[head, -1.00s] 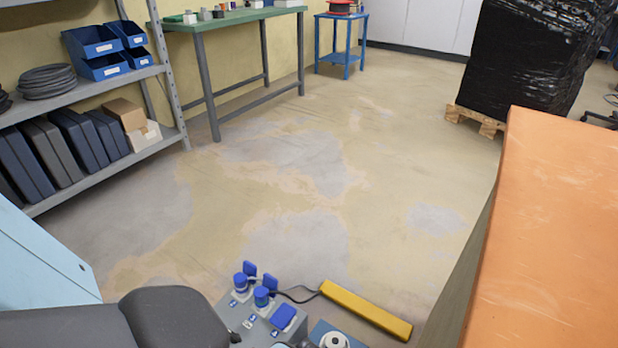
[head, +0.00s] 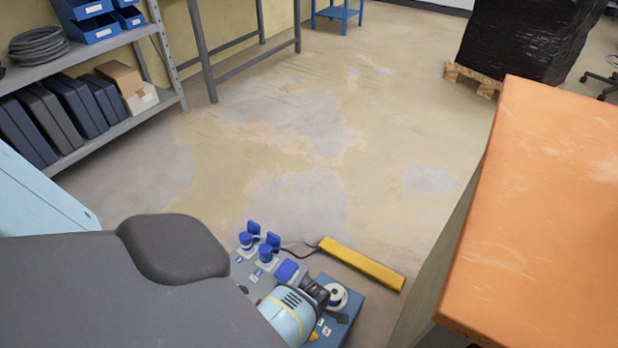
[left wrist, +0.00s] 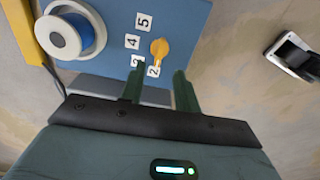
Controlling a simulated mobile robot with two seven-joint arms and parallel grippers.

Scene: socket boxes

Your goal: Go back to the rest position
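My left arm comes in from the left in the head view, and its gripper is small and dark there over a blue box. In the left wrist view my left gripper (left wrist: 159,76) has its two fingers apart with nothing held between them. Past the fingertips is a blue panel (left wrist: 190,20) with a yellow knob (left wrist: 159,48) and number labels. A round white and blue socket (left wrist: 65,35) is on the panel's left; a round white part (head: 338,296) shows on the blue box in the head view. My right gripper is in neither view.
A grey socket box (head: 245,270) with blue caps stands beside the blue box. A yellow bar (head: 362,264) lies past it. An orange-topped table (head: 550,200) is at the right and a shelf (head: 110,130) at the left. The floor (head: 300,130) between is clear.

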